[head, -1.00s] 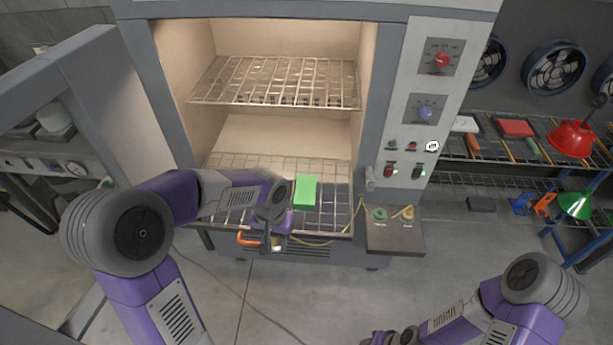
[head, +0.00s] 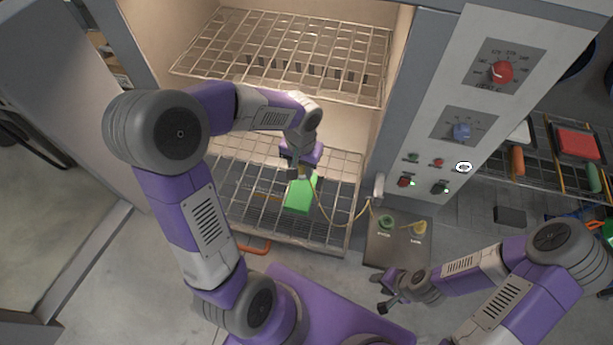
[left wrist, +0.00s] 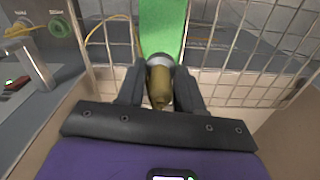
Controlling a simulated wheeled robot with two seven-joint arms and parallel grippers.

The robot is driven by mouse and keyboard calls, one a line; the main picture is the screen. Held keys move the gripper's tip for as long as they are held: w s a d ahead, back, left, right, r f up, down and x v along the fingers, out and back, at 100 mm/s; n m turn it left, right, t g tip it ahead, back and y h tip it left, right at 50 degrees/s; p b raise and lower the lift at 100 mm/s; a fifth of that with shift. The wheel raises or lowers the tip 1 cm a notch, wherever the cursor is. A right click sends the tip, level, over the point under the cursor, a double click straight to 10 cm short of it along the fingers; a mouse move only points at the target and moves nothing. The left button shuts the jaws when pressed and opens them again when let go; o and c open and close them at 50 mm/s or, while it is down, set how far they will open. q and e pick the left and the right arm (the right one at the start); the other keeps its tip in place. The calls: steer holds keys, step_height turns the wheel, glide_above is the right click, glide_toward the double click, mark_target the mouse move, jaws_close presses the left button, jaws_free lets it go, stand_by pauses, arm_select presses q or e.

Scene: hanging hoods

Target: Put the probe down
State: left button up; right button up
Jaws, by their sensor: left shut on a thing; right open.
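My left gripper (head: 298,172) is inside the open oven, over the lower wire rack (head: 336,217). It is shut on the probe, a brass-coloured piece with a grey collar (left wrist: 160,85) between the fingers in the left wrist view. A thin yellow cable (head: 335,220) runs from the gripper toward the oven's right side. A green block (head: 300,197) lies on the lower rack, right by the gripper; it also shows in the left wrist view (left wrist: 166,22). Whether the probe touches the block is unclear. My right gripper (head: 388,291) is open and empty, outside the oven.
An upper wire rack (head: 290,50) spans the oven above my left arm. A small shelf (head: 395,248) with a green and a yellow socket sticks out at right, below the control panel (head: 470,130). The oven door (head: 75,100) stands open at left.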

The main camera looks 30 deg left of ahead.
mark_target(301, 176)
arm_select(q)
steer(key=f, duration=0.3)
steer(key=shift+s+f+b, duration=0.2)
steer(key=shift+f+b, duration=0.15)
steer(key=shift+f, duration=0.05)
step_height(301, 176, down, 3)
steer(key=shift+b, duration=0.4)
steer(key=shift+w+f, duration=0.1)
steer(key=shift+f, duration=0.25)
steer(key=shift+f, duration=0.15)
steer(key=o, duration=1.1)
